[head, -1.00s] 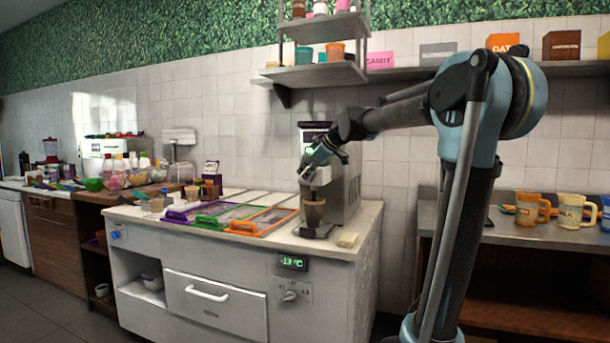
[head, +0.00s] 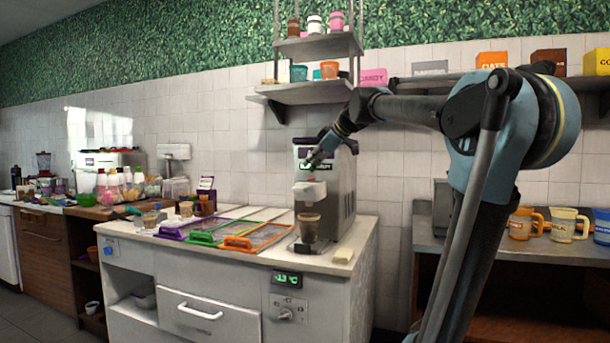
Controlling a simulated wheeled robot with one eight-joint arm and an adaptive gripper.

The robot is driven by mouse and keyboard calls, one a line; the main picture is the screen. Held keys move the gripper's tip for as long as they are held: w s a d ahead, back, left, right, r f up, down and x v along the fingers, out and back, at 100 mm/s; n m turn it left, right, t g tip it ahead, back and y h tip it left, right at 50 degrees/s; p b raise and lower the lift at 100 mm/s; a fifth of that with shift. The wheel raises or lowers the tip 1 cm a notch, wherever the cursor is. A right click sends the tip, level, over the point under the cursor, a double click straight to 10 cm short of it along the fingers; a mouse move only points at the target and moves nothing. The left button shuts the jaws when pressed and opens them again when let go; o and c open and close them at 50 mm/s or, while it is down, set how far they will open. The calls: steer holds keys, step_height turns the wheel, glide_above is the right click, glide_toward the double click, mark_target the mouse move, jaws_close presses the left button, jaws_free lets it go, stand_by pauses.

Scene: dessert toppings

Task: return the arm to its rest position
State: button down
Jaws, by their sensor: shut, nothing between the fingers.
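My gripper (head: 316,160) is shut and empty, up at the front of the dispensing machine (head: 345,185). It is small in the head view, in front of the machine's upper face. My arm reaches in from the right, with its forearm raised and running left past the shelf. A cup with brown contents (head: 309,228) stands upright on the machine's base, under the white spout. The gripper is above the cup and apart from it.
The white counter (head: 190,265) holds purple, green and orange framed lids (head: 257,237) and a small pale block (head: 343,256). A metal shelf (head: 290,92) with tubs hangs above the machine. Mugs (head: 563,224) stand on the right counter. A bowl area lies far left.

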steer(key=shift+s+d+r, duration=0.3)
steer(key=shift+d+r, duration=0.05)
steer(key=shift+r, duration=0.05)
steer(key=shift+f, duration=0.1)
steer(key=s+d+f+m+g+h, duration=0.1)
steer(key=s+d+f+m, duration=0.4)
steer(key=s+f, duration=0.5)
steer(key=s+d+f+m+g+h, duration=0.1)
steer(key=s+d+f+m+h, duration=0.3)
steer(key=s+d+f, duration=0.5)
steer(key=s+d+f+m+g+h, duration=0.1)
steer(key=s+d+f+m, duration=0.6)
steer(key=f, duration=2)
steer(key=s+h, duration=0.1)
steer(key=s, duration=0.5)
steer(key=shift+s+g+h, duration=0.2)
steer(key=shift+g+h, duration=0.2)
